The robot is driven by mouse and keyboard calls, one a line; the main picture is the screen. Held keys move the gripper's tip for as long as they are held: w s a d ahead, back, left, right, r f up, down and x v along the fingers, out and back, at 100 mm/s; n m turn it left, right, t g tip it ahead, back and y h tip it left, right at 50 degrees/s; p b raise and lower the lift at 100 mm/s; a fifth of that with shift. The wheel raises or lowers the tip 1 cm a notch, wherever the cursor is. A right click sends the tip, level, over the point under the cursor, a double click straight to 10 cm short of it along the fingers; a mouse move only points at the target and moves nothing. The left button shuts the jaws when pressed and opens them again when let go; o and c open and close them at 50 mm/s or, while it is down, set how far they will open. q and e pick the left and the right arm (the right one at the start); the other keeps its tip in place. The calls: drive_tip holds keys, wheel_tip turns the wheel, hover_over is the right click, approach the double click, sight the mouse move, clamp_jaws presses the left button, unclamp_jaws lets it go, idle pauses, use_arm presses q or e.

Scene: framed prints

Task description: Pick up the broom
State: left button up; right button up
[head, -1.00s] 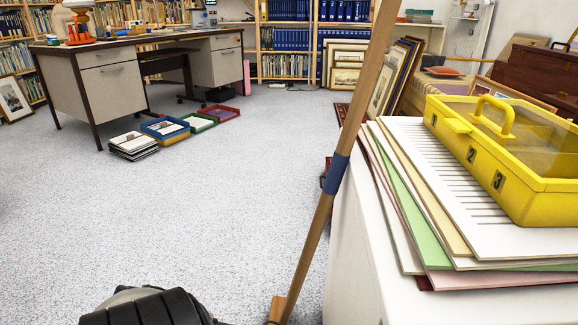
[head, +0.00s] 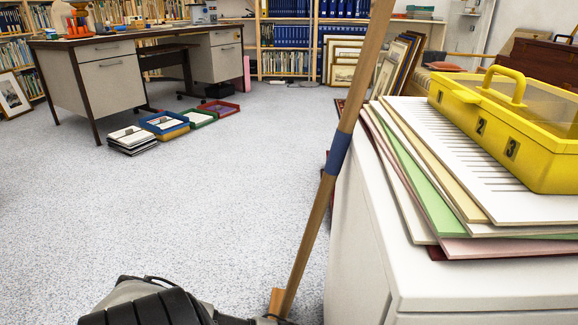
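The broom's wooden pole (head: 315,225) leans slightly right in the head view, running from the bottom edge up past the top edge. A blue band (head: 337,153) is wrapped around it. A small wooden piece (head: 276,300) shows beside the pole near its visible lower end. The rest of the broom is out of view. My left arm, black and grey, comes in at the bottom, and its dark end, with my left gripper (head: 270,319), reaches the pole's lower part. Its fingers are too cut off to tell whether they are closed. My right gripper is not in view.
A white cabinet (head: 440,285) stands close at right, bearing stacked boards (head: 440,215) and a yellow case (head: 500,130). Trays (head: 165,124) and papers (head: 132,140) lie on the floor before a desk (head: 100,85). Open floor (head: 190,210) fills the middle left.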

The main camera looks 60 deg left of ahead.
use_arm(q)
drive_tip(key=shift+f, duration=0.2)
idle(0.4)
clamp_jaws()
drive_tip(key=shift+w, duration=0.1)
idle(0.4)
